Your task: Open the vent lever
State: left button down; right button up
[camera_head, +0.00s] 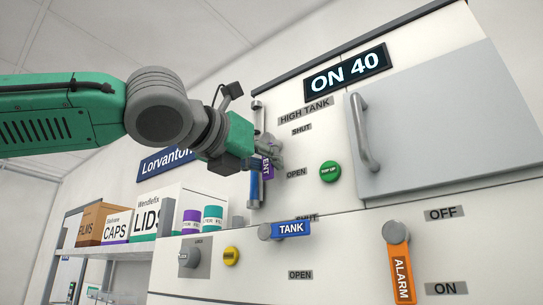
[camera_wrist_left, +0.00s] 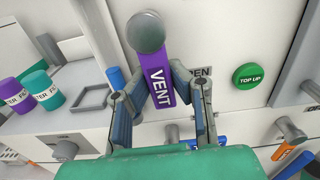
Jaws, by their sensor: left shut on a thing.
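The vent lever is a purple bar marked VENT on a round grey knob. In the left wrist view, the vent lever (camera_wrist_left: 158,78) points down from its knob (camera_wrist_left: 146,32), with the end of an OPEN label beside it. In the head view, only part of the vent lever (camera_head: 266,167) shows beside my left gripper (camera_head: 262,156), about level with the OPEN label (camera_head: 297,173); a SHUT label (camera_head: 301,129) is higher up. The fingers of my left gripper (camera_wrist_left: 160,86) are closed on both sides of the lever. My right gripper is not in view.
A gauge tube (camera_head: 255,188) with blue in its lower part stands close by my left gripper. To the right are a green TOP UP button (camera_head: 329,171) and a door handle (camera_head: 364,132). Below are the blue TANK lever (camera_head: 291,229) and orange ALARM lever (camera_head: 402,275). A display (camera_head: 346,74) reads ON 40.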

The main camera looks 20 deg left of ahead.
pick_arm(q)
jog(key=shift+w+f+m, duration=0.25)
jog(key=shift+f+m, duration=0.05)
jog(key=shift+f, duration=0.25)
jog(key=c, duration=1.4)
grip_release()
jog(key=shift+a+r, duration=0.1)
jog(key=shift+r, duration=0.1)
jog(key=shift+s+r, duration=0.1)
jog(key=shift+r, duration=0.05)
